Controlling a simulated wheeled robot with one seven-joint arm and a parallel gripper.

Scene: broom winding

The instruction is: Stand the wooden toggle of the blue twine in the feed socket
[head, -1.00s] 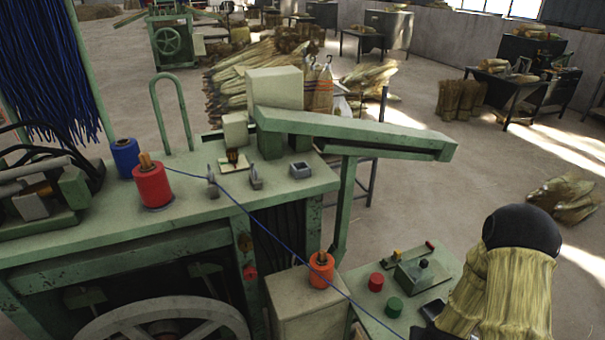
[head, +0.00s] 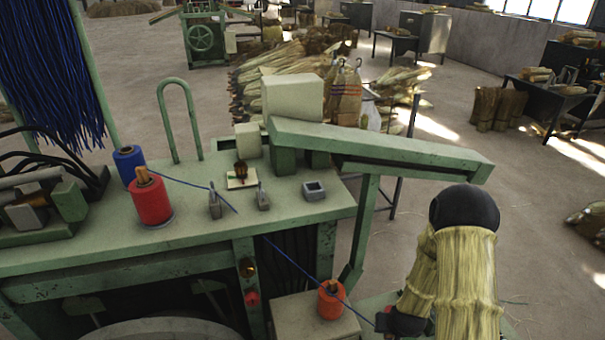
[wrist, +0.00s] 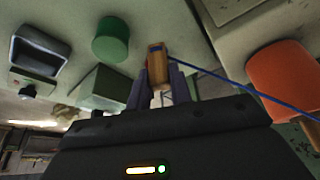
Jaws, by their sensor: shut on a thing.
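My gripper (wrist: 162,88) is shut on the wooden toggle (wrist: 156,56), a short light-brown peg with a blue band of twine. In the head view my gripper (head: 384,322) is low, right of the orange spool, and the toggle is too small to make out. The blue twine (head: 310,277) runs from the blue spool (head: 129,164) past the metal guides (head: 215,204) on the green bench, then down to my gripper. The likely feed socket, a square grey block with a dark opening (head: 314,190), stands on the bench, up and left of my gripper, apart from the toggle.
A red spool (head: 151,200) stands on the bench. An orange spool (head: 332,300) stands below its front edge; it also shows in the wrist view (wrist: 285,82). A green beam (head: 380,150) overhangs the bench's right side.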

